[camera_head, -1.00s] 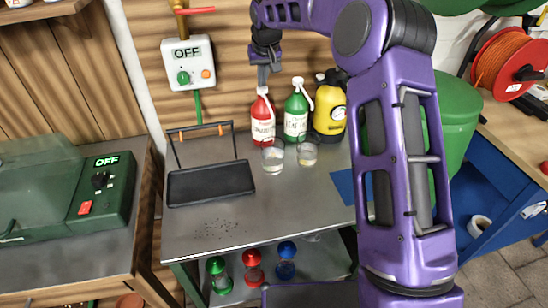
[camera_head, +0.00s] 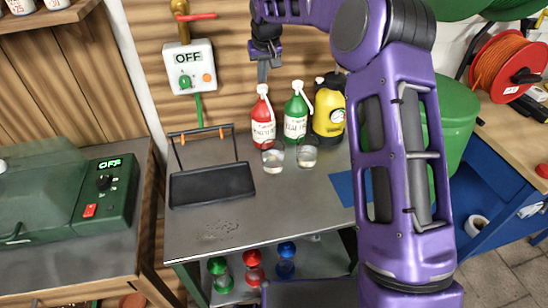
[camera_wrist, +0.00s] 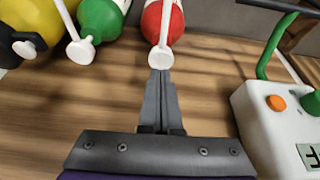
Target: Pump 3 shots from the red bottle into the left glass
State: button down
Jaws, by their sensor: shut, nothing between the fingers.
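The red bottle (camera_head: 263,128) stands upright at the back of the metal table, with a white pump top (camera_head: 262,90). The left glass (camera_head: 273,158) stands in front of it, with some clear liquid low inside. My gripper (camera_head: 262,80) is shut and empty, pointing down just above the pump top. In the wrist view, my shut fingertips (camera_wrist: 160,73) appear right by the white pump head (camera_wrist: 160,57) of the red bottle (camera_wrist: 163,20). I cannot tell whether they touch it.
The right glass (camera_head: 307,154) stands close beside the left one. A green bottle (camera_head: 296,118) and a yellow bottle (camera_head: 329,115) stand to the right. A black tray (camera_head: 212,186) lies to the left. A switch box (camera_head: 189,67) reading OFF is on the wall.

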dwell(0.3)
notch_tip(320, 180, up, 2)
jog(key=shift+r+p, duration=0.25)
jog(key=shift+p, duration=0.65)
notch_tip(320, 180, up, 4)
jog(key=shift+f, duration=0.2)
jog(key=shift+s, duration=0.1)
